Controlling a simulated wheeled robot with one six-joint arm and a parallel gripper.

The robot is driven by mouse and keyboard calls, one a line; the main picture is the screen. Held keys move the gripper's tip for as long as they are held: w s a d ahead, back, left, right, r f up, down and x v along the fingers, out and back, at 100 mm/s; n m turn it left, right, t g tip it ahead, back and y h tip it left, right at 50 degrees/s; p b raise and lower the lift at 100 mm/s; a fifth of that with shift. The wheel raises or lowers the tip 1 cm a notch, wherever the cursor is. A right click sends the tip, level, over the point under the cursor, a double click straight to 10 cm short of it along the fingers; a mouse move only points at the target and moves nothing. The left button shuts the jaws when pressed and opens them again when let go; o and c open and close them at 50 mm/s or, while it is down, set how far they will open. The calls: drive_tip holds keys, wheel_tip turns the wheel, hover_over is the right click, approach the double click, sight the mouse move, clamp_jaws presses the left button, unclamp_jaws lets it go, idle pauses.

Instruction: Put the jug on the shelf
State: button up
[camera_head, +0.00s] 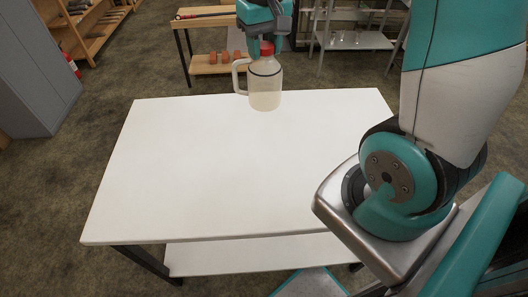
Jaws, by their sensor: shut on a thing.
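The jug (264,88) is a pale, translucent container with a side handle on its left, a dark band near its shoulder and a red cap (267,48). My gripper (266,42) is above it, shut on its top at the red cap. The jug is upright at the far edge of the white table (200,170). I cannot tell whether its base touches the table or hangs just above it. Which shelf the task means is not clear from this view; the white table has a lower shelf (250,254).
Behind stands a wooden-topped bench (205,17) with several brown pots (212,57) on its lower board. A metal rack (355,40) is at the back right, wooden shelving (95,25) and a grey cabinet (35,75) at the left. The white tabletop is otherwise clear.

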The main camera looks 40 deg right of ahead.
sight(264, 62)
wheel_tip(264, 62, down, 4)
drive_tip(key=shift+r+b, duration=0.15)
drive_tip(key=shift+b, duration=1)
wheel_tip(264, 62, down, 20)
drive_tip(key=p, duration=0.2)
drive_tip(key=shift+r, duration=0.2)
drive_tip(key=shift+f, duration=0.1)
drive_tip(key=o, duration=1.1)
drive_tip(key=shift+o, duration=0.2)
